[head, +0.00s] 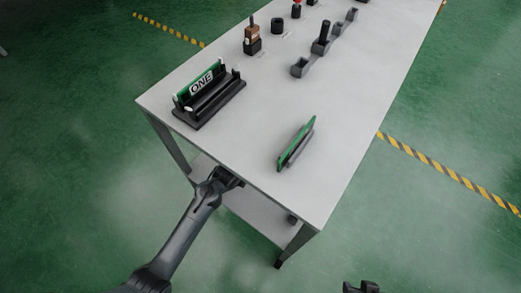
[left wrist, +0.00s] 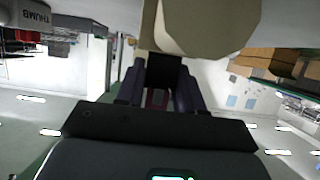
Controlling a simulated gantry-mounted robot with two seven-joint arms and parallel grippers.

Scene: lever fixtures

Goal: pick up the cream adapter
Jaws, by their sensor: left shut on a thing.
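My left gripper (head: 232,179) is at the near left edge of the grey table, its tips partly hidden at the tabletop's edge. In the left wrist view its two dark fingers (left wrist: 160,92) are shut on the cream adapter (left wrist: 205,22), a large smooth cream body at the top of the picture, partly cut off by the frame. I cannot make out the adapter in the head view. My right gripper (head: 362,287) shows only in part at the bottom edge, away from the table; its jaw state is unclear.
The grey table (head: 345,110) has a lower shelf (head: 260,215). On top are a black rack with a green "ONE" board (head: 201,85), a green board in a grey holder (head: 296,145), grey lever fixtures (head: 301,66) and a brown block on a black base (head: 252,36). The tabletop's middle is clear.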

